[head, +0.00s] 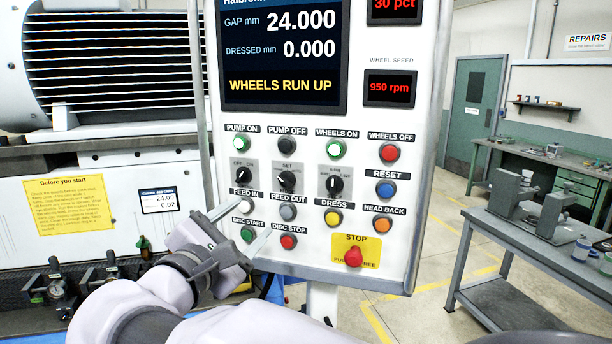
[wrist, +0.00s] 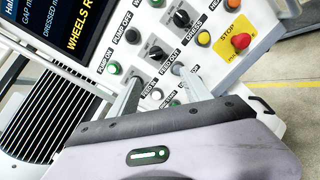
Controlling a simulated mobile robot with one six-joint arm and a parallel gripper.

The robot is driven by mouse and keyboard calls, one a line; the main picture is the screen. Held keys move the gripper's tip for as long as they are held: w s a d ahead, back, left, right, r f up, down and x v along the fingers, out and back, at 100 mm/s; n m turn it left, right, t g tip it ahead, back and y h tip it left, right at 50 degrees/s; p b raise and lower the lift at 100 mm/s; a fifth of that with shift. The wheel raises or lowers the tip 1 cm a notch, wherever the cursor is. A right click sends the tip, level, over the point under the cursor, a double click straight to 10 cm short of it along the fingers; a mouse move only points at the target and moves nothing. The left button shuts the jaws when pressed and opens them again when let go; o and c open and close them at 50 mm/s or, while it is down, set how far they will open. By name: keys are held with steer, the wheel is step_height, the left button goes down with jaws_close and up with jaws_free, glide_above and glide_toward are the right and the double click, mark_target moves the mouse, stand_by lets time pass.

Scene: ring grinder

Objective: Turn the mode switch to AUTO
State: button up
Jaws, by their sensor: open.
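The control panel (head: 318,222) carries a row of three black rotary switches on grey plates. The middle switch (head: 287,182) has a plate whose top reads SET; its other wording is too small to read, so I cannot tell AUTO on it. It also shows in the wrist view (wrist: 157,52), just beyond the fingertips. The left switch (head: 243,174) seems to read OFF and ON. The right switch (head: 335,186) has unclear marks. My gripper (head: 252,217) is open and empty, below the left and middle switches. In the wrist view its fingers (wrist: 158,76) straddle the FEED IN button area.
Push buttons surround the switches, with DISC STOP (head: 288,242) close to a finger and a red STOP button (head: 353,257) at lower right. The screen (head: 285,55) reads WHEELS RUN UP. A grey bench (head: 520,235) stands right, with open floor between.

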mark_target(283, 184)
steer(key=x, duration=1.7)
steer(key=shift+w+a+r, duration=0.25)
steer(key=shift+w+a, duration=0.05)
jaws_close()
